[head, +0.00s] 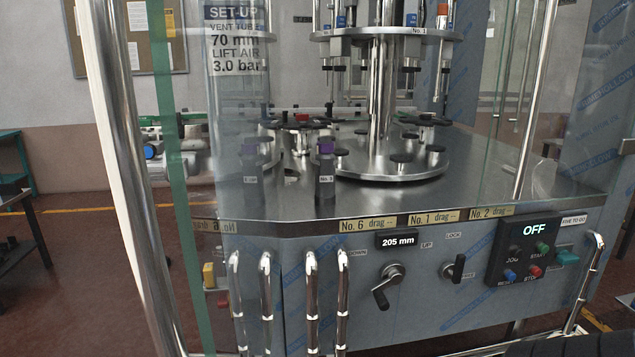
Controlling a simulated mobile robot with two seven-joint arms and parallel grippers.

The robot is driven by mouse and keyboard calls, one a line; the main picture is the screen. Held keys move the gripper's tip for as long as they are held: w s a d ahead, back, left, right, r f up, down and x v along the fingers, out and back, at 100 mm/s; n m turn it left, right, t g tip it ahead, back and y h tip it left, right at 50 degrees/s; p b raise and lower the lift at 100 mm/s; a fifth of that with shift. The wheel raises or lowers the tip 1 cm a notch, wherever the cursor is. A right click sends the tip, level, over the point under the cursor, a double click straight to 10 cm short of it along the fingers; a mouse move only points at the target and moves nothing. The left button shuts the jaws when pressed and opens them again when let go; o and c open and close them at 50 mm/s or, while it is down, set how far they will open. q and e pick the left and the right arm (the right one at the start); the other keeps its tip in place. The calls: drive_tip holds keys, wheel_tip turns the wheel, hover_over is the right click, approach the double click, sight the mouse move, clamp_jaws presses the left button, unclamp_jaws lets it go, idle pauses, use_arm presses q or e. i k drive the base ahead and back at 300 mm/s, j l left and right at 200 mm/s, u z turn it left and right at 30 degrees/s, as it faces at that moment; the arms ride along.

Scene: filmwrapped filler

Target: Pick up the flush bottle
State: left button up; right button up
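No object is clearly marked as the flush bottle. On the steel deck (480,192) of the filler stands a grey upright piece with a purple top (325,172) and a label that seems to read No. 3. I cannot tell whether either is the bottle. Behind them is the round filler turntable (395,173) with dark pads. Neither of my grippers shows in the head view.
A clear glass door (235,120) with a green edge stands at left. Chrome handles (312,305) stick out in front. The front panel holds a black crank (388,285), a lever (455,268) and a control box (522,250) reading OFF. Open floor (90,270) lies at left.

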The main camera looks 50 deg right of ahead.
sight(324, 163)
drive_tip(key=l+u, duration=0.1)
drive_tip(key=l, duration=0.65)
drive_tip(key=k+l+u, duration=0.15)
drive_tip(key=l, duration=0.6)
